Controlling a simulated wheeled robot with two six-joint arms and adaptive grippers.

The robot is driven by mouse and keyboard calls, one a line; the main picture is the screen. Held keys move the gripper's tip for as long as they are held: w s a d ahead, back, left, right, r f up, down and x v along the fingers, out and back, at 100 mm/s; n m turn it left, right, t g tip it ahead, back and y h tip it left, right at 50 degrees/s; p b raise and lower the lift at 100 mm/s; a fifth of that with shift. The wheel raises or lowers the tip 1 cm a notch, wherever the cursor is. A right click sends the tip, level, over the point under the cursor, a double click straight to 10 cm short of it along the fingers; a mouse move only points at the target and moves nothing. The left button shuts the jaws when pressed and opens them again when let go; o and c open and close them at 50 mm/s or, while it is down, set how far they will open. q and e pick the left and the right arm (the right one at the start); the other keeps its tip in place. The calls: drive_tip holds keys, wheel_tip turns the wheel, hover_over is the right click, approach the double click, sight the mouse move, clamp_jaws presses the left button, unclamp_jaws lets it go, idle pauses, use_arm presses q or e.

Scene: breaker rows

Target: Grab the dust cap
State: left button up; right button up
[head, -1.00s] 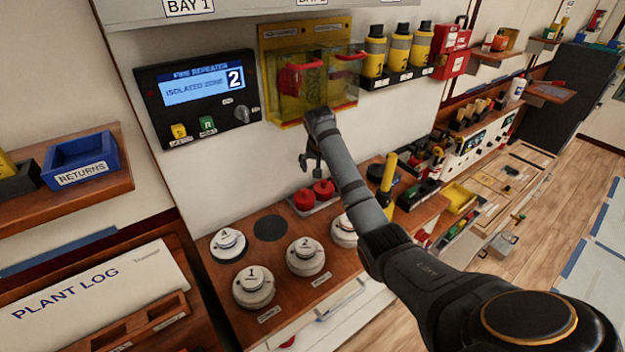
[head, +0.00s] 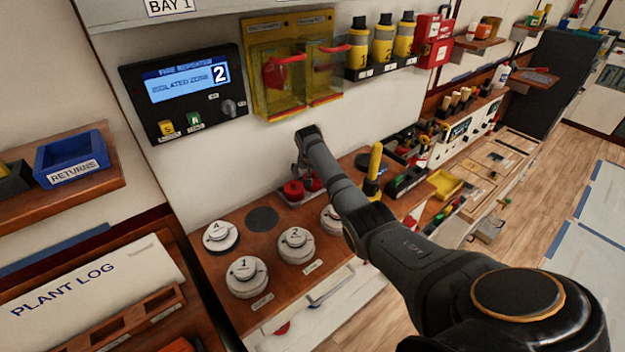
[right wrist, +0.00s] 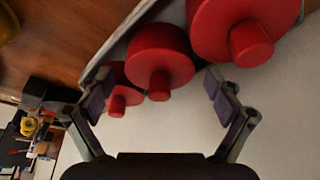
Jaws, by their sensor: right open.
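Red dust caps (head: 293,191), round with a small stub on top, sit on a pale tray on the wooden bench, below the yellow box. In the right wrist view several of these caps stand in a row, with the middle cap (right wrist: 160,58) between my fingers' directions and a larger-looking one (right wrist: 245,28) at upper right. My right gripper (right wrist: 160,88) is open and empty, its fingertips spread either side of the middle cap. In the head view my right gripper (head: 303,168) is just above the caps and partly hides them. My left gripper is out of view.
Round white detectors (head: 245,275) stand on the bench in front of the caps. A yellow-handled tool (head: 374,165) stands upright right of my forearm. The yellow transparent box (head: 275,85) hangs on the wall above. A dark panel (head: 185,92) is at left.

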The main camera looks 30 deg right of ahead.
drive_tip(key=shift+s, duration=0.1)
drive_tip(key=shift+c, duration=0.6)
drive_tip(key=c, duration=0.9)
drive_tip(key=shift+o, duration=0.2)
drive_tip(key=shift+r, duration=0.25)
wheel_tip(320, 180, up, 2)
drive_tip(key=shift+r+b, duration=0.1)
drive_tip(key=shift+b, duration=0.45)
drive_tip(key=s+a+r+b, duration=0.1)
drive_tip(key=s+a+r, duration=0.7)
drive_tip(key=a+r, duration=0.2)
drive_tip(key=shift+a+r+b, duration=0.2)
drive_tip(key=shift+a+b, duration=0.1)
drive_tip(key=shift+a, duration=0.4)
